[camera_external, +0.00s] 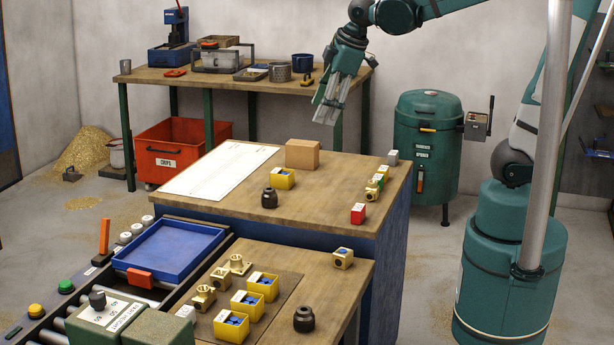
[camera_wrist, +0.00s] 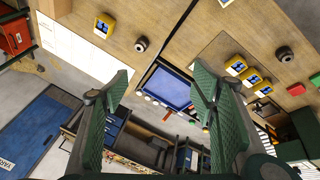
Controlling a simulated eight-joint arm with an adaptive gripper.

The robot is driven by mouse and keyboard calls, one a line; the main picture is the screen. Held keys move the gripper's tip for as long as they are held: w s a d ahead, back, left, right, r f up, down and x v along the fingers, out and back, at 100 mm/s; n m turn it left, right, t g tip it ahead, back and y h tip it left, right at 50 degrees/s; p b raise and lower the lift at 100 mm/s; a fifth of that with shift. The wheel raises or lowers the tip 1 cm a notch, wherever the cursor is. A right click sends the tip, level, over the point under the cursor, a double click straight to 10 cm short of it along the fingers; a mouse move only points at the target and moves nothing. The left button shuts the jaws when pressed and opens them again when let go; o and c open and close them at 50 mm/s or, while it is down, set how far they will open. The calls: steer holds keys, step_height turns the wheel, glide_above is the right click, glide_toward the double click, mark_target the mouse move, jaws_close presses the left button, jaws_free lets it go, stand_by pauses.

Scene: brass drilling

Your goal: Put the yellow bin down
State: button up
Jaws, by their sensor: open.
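A yellow bin (camera_external: 282,179) with blue and white contents stands on the upper wooden bench, in front of a cardboard-brown block. It also shows at the top left of the wrist view (camera_wrist: 104,25). Three more yellow bins (camera_external: 247,304) with blue pieces stand in a row on the lower bench; they show at right in the wrist view (camera_wrist: 251,77). My gripper (camera_external: 328,112) is open and empty, high above the back right of the upper bench, apart from all the bins. Its two green fingers stand wide apart in the wrist view (camera_wrist: 160,82).
A brown block (camera_external: 302,154), a dark round part (camera_external: 269,197), a small red box (camera_external: 358,213) and a white sheet (camera_external: 218,168) lie on the upper bench. A blue tray (camera_external: 170,250) sits on the conveyor. Brass fittings (camera_external: 342,258) stand on the lower bench. The upper bench's middle front is clear.

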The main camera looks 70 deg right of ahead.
steer(key=s+a+f+m+t, duration=0.1)
steer(key=s+a+m, duration=0.2)
steer(key=s, duration=0.3)
steer(key=s+a+f+m+t, duration=0.1)
steer(key=s+a+m, duration=0.2)
steer(key=s, duration=0.4)
steer(key=shift+s+a+t+y, duration=0.25)
steer(key=shift+a+t+y, duration=0.05)
steer(key=shift+a, duration=0.4)
steer(key=shift+o, duration=0.5)
steer(key=w+a+f+m+g+b, duration=0.35)
steer(key=w+a+f+m, duration=0.7)
steer(key=w, duration=0.35)
steer(key=w+a+f+m+g, duration=0.2)
steer(key=a+f+m, duration=0.2)
steer(key=f, duration=0.5)
steer(key=w+a+f+m+g+b, duration=0.1)
steer(key=w+a+f+m, duration=0.2)
steer(key=a+f, duration=0.5)
steer(key=shift+w+a+f+m+g, duration=0.25)
steer(key=shift+f+m+g, duration=0.1)
steer(key=shift+f, duration=0.4)
